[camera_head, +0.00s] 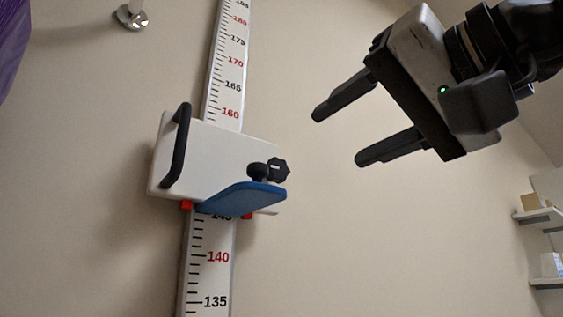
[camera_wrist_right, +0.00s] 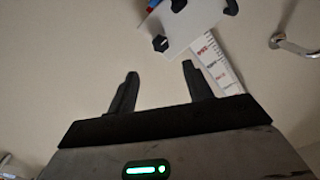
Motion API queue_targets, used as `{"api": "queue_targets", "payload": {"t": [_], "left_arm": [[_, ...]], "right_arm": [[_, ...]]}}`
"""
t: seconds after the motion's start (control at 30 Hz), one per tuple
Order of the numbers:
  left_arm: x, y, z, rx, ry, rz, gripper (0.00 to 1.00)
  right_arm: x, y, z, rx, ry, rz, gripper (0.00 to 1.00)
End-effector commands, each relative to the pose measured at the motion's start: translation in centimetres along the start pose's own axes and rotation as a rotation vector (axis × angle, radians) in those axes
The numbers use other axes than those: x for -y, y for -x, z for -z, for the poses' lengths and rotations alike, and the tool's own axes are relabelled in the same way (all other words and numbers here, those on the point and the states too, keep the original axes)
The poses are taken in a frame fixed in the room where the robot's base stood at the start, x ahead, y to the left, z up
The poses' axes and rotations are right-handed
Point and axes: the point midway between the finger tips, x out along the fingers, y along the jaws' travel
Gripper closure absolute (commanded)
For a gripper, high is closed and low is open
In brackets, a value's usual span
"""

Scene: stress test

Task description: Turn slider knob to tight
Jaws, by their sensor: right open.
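A white slider (camera_head: 216,157) sits on an upright height scale (camera_head: 229,75) on the wall, with a black handle (camera_head: 178,146) on its left and a blue headpiece (camera_head: 240,200) at its lower front. A black faceted knob (camera_head: 279,169) with a pale mark is on the slider's right side. My right gripper (camera_head: 338,135) is open and empty, to the right of the knob and apart from it. In the right wrist view, the open fingers (camera_wrist_right: 158,80) point toward the slider (camera_wrist_right: 190,24) and the black knob (camera_wrist_right: 160,44). My left gripper is not in view.
A metal wall fitting (camera_head: 131,16) is at the upper left, beside a purple edge (camera_head: 12,40). Shelves (camera_head: 540,216) with small boxes are at the far right. The wall between the knob and my gripper is clear.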

Motion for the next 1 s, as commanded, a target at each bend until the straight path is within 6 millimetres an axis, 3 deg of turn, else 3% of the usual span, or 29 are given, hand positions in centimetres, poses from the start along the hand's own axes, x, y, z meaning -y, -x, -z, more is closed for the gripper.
{"api": "queue_targets", "payload": {"t": [0.3, 0.5, 0.7, 1.0], "left_arm": [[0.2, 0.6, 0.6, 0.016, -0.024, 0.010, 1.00], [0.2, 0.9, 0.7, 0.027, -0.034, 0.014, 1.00], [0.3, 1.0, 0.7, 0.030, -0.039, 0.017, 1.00], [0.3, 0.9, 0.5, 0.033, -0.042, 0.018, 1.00]], "right_arm": [[0.2, -7.2, 0.0, 0.007, -0.002, 0.002, 0.49], [0.2, -10.5, 0.0, 0.006, -0.003, 0.002, 0.49], [0.1, -12.1, -0.1, 0.004, -0.003, 0.003, 0.49], [0.1, -12.3, -0.1, 0.004, -0.002, 0.003, 0.49]]}}
